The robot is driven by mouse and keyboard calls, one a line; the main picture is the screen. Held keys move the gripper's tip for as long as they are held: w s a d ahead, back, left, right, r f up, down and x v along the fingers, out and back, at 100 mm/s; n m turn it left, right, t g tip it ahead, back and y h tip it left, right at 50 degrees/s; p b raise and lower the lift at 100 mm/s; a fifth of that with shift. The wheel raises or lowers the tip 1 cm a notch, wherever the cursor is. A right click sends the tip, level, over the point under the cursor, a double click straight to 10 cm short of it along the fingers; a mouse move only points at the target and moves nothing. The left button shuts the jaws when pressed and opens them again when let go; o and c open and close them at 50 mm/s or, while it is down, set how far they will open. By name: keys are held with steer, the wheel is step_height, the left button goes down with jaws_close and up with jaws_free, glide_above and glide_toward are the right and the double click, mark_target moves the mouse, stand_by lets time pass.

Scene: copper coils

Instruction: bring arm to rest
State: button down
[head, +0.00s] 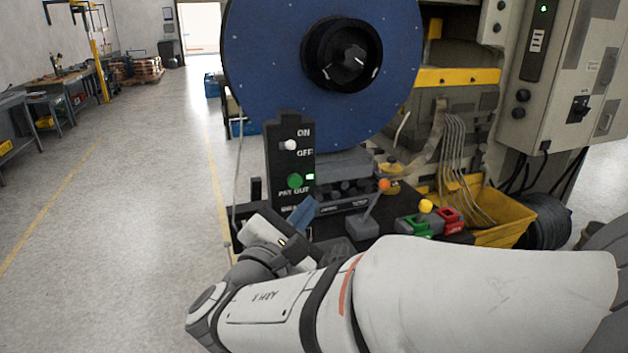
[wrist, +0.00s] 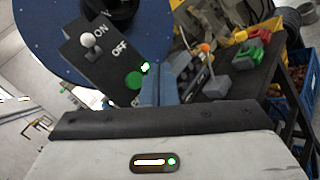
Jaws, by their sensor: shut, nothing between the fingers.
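My arm (head: 470,290) stretches across the lower right of the head view, bent back at the wrist. My gripper (head: 305,211) shows as blue fingers just below the black control panel (head: 279,166). In the wrist view my gripper (wrist: 163,88) has its blue fingers together, empty, in front of the panel's lower right edge. The panel (wrist: 88,64) has a white ON/OFF toggle (wrist: 89,41) and a green button (wrist: 134,80) with a lit green lamp. I cannot tell whether the fingers touch the panel.
A large blue reel (head: 265,60) stands behind the panel. An orange-knobbed lever (head: 384,186), green (head: 414,225) and red (head: 450,219) blocks and a yellow bin (head: 515,225) with wires lie to the right. A grey cabinet (head: 575,75) stands far right. Open floor (head: 130,220) is on the left.

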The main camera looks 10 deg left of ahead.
stand_by(0.4)
steer(key=d+f+m+g+h, duration=0.2)
steer(key=d+f+m+g, duration=0.25)
steer(key=d, duration=0.55)
steer(key=d+f+m+g+h, duration=0.35)
steer(key=d+m+g, duration=0.2)
steer(key=d, duration=0.45)
steer(key=s+d+f+m+g+y, duration=0.6)
steer(key=s+m+y, duration=0.4)
steer(key=m, duration=0.5)
step_height(320, 180, down, 3)
steer(key=shift+s+d+r+m, duration=0.2)
steer(key=shift+s+d+m, duration=0.25)
steer(key=shift+s, duration=0.2)
steer(key=shift+s, duration=0.1)
